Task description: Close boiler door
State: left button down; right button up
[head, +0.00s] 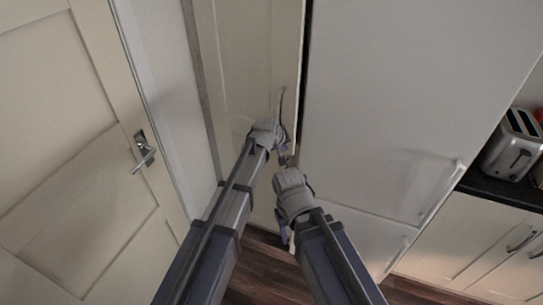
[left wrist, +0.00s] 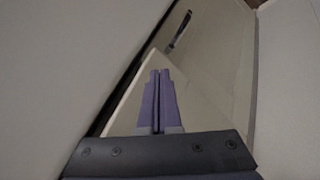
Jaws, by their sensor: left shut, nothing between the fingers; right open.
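The boiler door (head: 250,60) is the tall cream panel in the upper middle of the head view. A dark gap runs along its right edge, beside the fridge, and how far it stands open is hard to tell. A slim curved handle (head: 281,103) is on it; a handle (left wrist: 180,31) also shows beyond my fingers in the left wrist view. My left gripper (head: 284,150) is shut and empty, close to the door's right edge below the handle; contact cannot be told. Its fingers (left wrist: 158,75) are together in the wrist view. My right gripper (head: 286,238) is open and empty, lower down.
A large pale fridge front (head: 380,95) stands right of the door. Another door with a metal lever (head: 143,152) is at left. A toaster (head: 512,145) sits on the dark counter at right, above cream cabinets (head: 490,240). Wooden floor (head: 262,275) shows below.

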aim_at(292, 137)
pick_arm(q)
jog(key=w+d, duration=0.2)
jog(key=w, duration=0.1)
jog(key=w+d, duration=0.1)
jog(key=w, duration=0.1)
jog(key=shift+d, duration=0.25)
jog(key=shift+s+r, duration=0.15)
pick_arm(e)
jog(key=shift+r, duration=0.15)
